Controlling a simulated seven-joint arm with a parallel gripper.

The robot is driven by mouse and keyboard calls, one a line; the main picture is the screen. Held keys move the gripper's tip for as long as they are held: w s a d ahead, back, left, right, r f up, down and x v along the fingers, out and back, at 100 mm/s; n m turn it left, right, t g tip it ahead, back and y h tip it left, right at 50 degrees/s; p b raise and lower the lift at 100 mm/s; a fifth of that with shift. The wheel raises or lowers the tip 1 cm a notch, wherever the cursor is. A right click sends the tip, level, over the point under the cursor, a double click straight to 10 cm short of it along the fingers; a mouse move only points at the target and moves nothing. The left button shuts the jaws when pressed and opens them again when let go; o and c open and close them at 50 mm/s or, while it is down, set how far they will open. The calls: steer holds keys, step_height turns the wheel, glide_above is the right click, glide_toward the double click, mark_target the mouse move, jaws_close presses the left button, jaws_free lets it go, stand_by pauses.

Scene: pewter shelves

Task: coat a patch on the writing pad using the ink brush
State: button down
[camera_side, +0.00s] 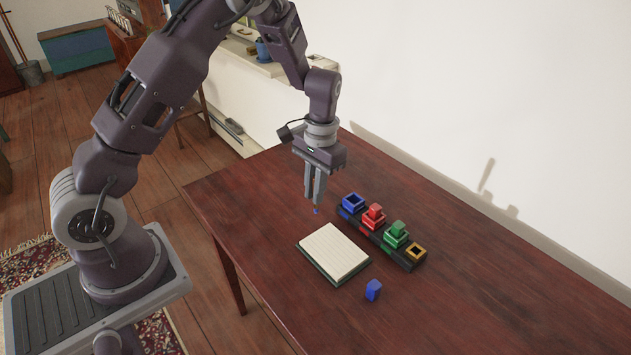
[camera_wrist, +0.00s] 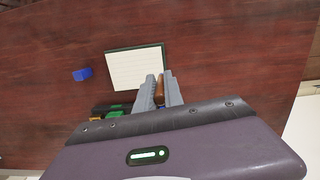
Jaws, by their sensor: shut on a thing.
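My gripper (camera_side: 315,199) is shut on the ink brush, whose brown handle (camera_wrist: 159,92) shows between the fingers in the wrist view. The brush's blue tip (camera_side: 315,211) points down below the fingers in the side view, apart from the pad. The writing pad (camera_side: 334,252) lies flat on the table with a lined cream page and dark edge; it also shows in the wrist view (camera_wrist: 135,68). No mark is visible on its page. Most of the brush is hidden by the fingers.
A dark rack (camera_side: 409,266) beside the pad holds a blue pot (camera_side: 352,203) with an open top, stoppered red (camera_side: 373,215) and green (camera_side: 395,234) pots, and a yellow-rimmed pot (camera_side: 415,252). A loose blue piece (camera_side: 373,290) lies right of the pad. The wooden table's (camera_side: 470,300) right side is clear.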

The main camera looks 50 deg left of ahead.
mark_target(314, 207)
steer(key=shift+f, duration=2.95)
steer(key=shift+d+r, duration=0.25)
steer(key=shift+d, duration=3)
steer(key=shift+a, duration=3.3)
steer(key=shift+s+f, duration=0.1)
steer(key=shift+f, duration=0.1)
steer(key=shift+r, duration=3.45)
steer(key=shift+f, duration=0.1)
